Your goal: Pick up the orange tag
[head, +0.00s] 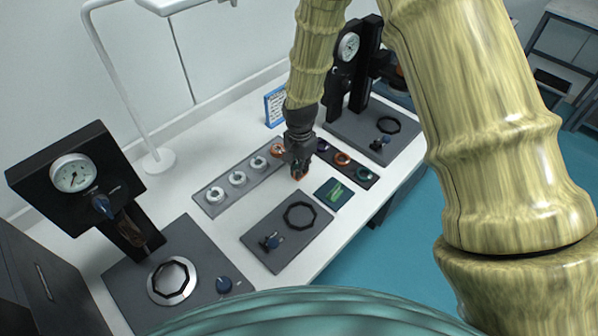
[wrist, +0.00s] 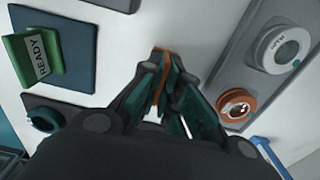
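The orange tag (wrist: 161,75) shows as a narrow upright strip between the fingertips of my gripper (wrist: 163,68) in the wrist view. The fingers are close together, with the tag between them. In the head view my gripper (head: 299,170) points down over the white table, and a bit of orange shows at its tips. Most of the tag is hidden by the fingers, and I cannot tell whether it touches the table.
A dark pad (head: 324,189) with a green READY tag (wrist: 39,57) lies beside my gripper. A grey strip (head: 213,207) with white and orange ringed discs and a dark strip (head: 363,181) flank it. Gauge stands (head: 74,174) are at both sides. A lamp (head: 158,161) stands behind.

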